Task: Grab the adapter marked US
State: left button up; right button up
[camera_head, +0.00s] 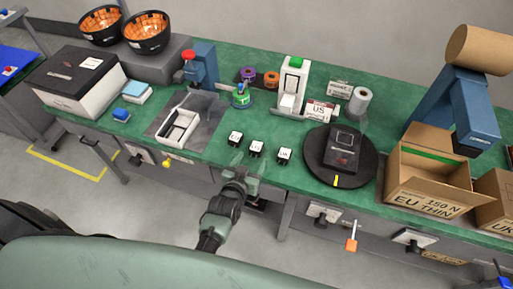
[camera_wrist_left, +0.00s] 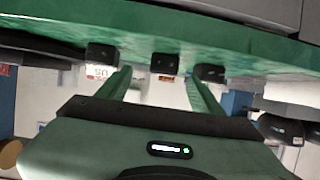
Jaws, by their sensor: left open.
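Three small adapters, black with white tops, stand in a row near the front edge of the green bench: a left one (camera_head: 235,138), a middle one (camera_head: 256,148) and a right one (camera_head: 285,155). My left gripper (camera_head: 246,164) is open and empty, just in front of the left and middle adapters. The left wrist view looks upside down; there the adapters show as dark blocks (camera_wrist_left: 165,63) beyond the open fingers (camera_wrist_left: 157,78). My right gripper is not in view.
A black turntable (camera_head: 317,177) with a dark device stands right of the adapters. A grey mat with a white tray (camera_head: 179,128) lies to the left. A white press (camera_head: 292,85) stands behind. An open cardboard box (camera_head: 430,185) is at the right.

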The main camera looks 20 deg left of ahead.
aim_at(256, 147)
pick_arm(q)
jog(key=shift+w+f+b, duration=0.25)
jog(key=shift+w+b, duration=0.1)
jog(key=shift+w, duration=0.1)
jog(key=b+x, duration=0.1)
jog(key=x, duration=0.1)
jog(key=b+x, duration=0.3)
jog(key=b, duration=0.1)
jog(key=shift+w+a+r, duration=0.15)
jog(key=shift+w+a, duration=0.15)
jog(key=shift+w, duration=0.7)
jog(key=shift+c, duration=0.6)
jog(key=shift+r, duration=0.1)
grip_shut()
